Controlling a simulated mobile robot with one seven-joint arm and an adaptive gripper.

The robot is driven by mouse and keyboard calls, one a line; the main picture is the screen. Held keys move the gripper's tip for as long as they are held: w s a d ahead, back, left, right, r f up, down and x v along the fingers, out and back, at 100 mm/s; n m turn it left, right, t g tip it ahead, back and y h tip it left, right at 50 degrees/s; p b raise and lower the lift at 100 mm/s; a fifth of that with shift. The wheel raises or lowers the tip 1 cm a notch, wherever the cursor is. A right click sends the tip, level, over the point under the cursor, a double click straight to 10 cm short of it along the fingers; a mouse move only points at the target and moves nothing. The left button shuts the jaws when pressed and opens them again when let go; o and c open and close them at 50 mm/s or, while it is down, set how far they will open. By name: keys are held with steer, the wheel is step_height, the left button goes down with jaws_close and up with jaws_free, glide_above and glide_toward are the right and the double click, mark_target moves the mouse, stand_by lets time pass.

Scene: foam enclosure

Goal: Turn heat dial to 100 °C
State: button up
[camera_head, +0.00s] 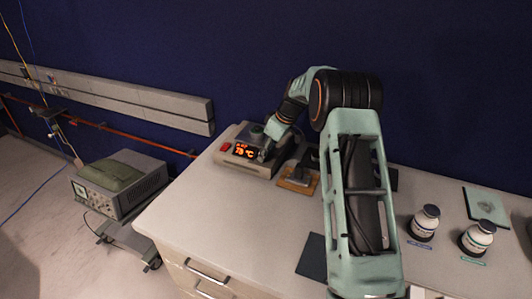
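The heating device (228,160) is a light-coloured box at the back left of the bench. Its front has a red switch (225,147) and a lit orange display (245,151) that seems to read 73 °C. A dark round piece (257,130) shows on its top. My gripper (264,155) points down at the front face, just right of the display. The heat dial is not clearly seen; my gripper covers that part of the front. I cannot tell whether the fingers touch or hold the dial, or how far apart they are.
A small brown board (299,181) with a grey item lies right of the device. Two white bottles with dark caps (424,222) (477,238) stand at the right, near a pale green pad (486,206). The bench's front left is clear. An instrument (120,185) stands on a cart left of the bench.

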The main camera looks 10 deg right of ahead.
jaws_close()
steer(key=shift+m+b, duration=0.4)
steer(key=shift+b, duration=0.05)
steer(key=shift+a+f+m+t+h+b, duration=0.1)
steer(key=shift+m+t+h+b, duration=0.25)
steer(key=shift+m+b, duration=0.55)
steer(key=shift+s+a+m+t+h+b, duration=0.1)
steer(key=shift+m+t+h+b, duration=0.3)
steer(key=shift+m, duration=0.8)
steer(key=shift+m+t+h+b, duration=0.1)
steer(key=shift+m+h+b, duration=0.45)
steer(key=shift+m, duration=0.65)
steer(key=o, duration=0.9)
jaws_free()
